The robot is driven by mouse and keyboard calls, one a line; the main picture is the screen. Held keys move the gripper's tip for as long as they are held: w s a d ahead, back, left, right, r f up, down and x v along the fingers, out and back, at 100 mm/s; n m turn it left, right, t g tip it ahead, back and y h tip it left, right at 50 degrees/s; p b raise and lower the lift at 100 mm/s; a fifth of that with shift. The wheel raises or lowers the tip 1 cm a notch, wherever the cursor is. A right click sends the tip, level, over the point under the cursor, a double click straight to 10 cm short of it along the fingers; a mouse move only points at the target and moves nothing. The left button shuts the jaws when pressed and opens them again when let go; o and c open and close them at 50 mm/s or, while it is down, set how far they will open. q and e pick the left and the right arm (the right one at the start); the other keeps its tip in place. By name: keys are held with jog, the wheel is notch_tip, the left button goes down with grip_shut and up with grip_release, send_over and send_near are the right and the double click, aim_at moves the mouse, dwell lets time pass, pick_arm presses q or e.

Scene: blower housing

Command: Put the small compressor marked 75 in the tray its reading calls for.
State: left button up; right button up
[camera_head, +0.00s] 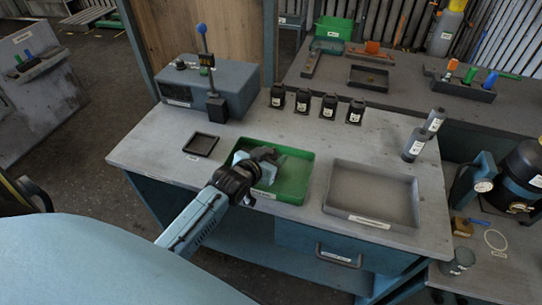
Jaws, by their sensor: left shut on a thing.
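My left gripper (263,160) reaches in from the lower left and is over the green tray (296,190). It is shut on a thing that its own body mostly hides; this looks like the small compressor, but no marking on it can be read. Whether it touches the tray floor I cannot tell. A grey tray (372,218) stands just right of the green one, looks empty and has a label on its front edge. The green tray also has a front label; both are too small to read. My right gripper is not in view.
Several small black units with white labels, one of them here (329,106), stand in a row behind the trays. A blue-grey box (205,85) with a lever and a small black tray (201,144) are at left. Grey cylinders (414,145) stand at right.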

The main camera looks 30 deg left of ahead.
pick_arm(q)
jog(key=o, duration=1.4)
jog(key=shift+s+r, duration=0.15)
jog(key=p+v, duration=0.1)
jog(key=v, duration=1)
jog(key=shift+s+r, duration=0.2)
jog(key=shift+s, duration=0.15)
